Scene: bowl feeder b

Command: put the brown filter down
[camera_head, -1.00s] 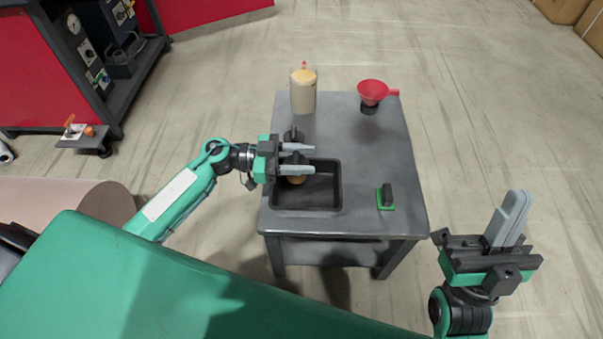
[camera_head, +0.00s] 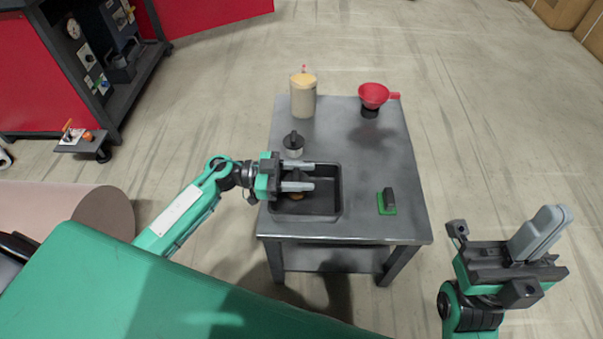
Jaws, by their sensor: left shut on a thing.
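My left gripper (camera_head: 299,175) is shut on the brown filter (camera_head: 297,197), over the black tray (camera_head: 339,192). The filter shows as a small brown piece below the fingers, within the tray's outline. The fingers hide most of it, and I cannot tell whether it touches the tray floor. My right gripper (camera_head: 540,233) is off the table at the right, its two grey fingers close together with nothing seen between them.
On the grey table (camera_head: 355,150) stand a jar with a black lid (camera_head: 293,145), a beige container (camera_head: 303,97), a red funnel (camera_head: 373,95) on a dark base, and a green-based block (camera_head: 387,203). The table's middle is clear.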

